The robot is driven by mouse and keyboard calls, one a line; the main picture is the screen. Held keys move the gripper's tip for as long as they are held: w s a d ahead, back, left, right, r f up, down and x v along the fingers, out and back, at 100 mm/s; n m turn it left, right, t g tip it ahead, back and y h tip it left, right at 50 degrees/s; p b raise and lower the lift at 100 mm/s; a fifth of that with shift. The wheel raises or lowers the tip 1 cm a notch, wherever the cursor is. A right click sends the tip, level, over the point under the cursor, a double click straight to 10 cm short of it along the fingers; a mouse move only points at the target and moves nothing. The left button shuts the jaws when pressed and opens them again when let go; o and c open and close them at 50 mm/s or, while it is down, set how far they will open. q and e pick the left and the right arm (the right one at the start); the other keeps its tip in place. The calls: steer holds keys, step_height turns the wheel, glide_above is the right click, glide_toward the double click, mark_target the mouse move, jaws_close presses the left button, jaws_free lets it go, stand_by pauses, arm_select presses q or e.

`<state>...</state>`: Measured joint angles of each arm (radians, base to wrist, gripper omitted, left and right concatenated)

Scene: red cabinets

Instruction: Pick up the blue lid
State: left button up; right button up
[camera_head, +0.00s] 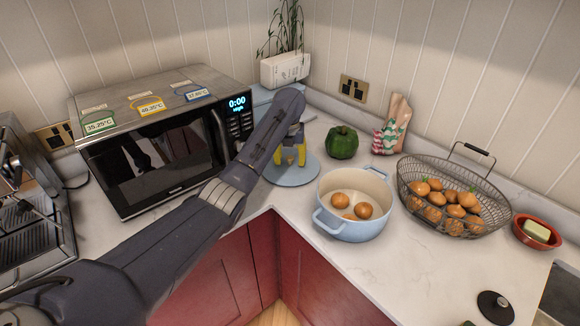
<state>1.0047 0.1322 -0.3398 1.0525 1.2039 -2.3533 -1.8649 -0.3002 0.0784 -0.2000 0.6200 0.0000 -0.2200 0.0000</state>
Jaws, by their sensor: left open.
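The blue lid (304,175) lies flat on the white counter, beside the microwave and behind the blue pot. My left gripper (290,158), with yellow fingers, points down over the middle of the lid. Its fingers are open. The lid's knob is hidden by the gripper, so I cannot tell whether the fingers are around it or touch it. My right gripper is not in view.
To the right are a wire basket (491,187) and a red butter dish (525,240). The microwave (157,160) stands left. The front right counter is mostly clear.

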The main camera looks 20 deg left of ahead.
arm_select(q)
steer(key=shift+c, duration=0.2)
jaws_close()
steer(key=shift+r, duration=0.1)
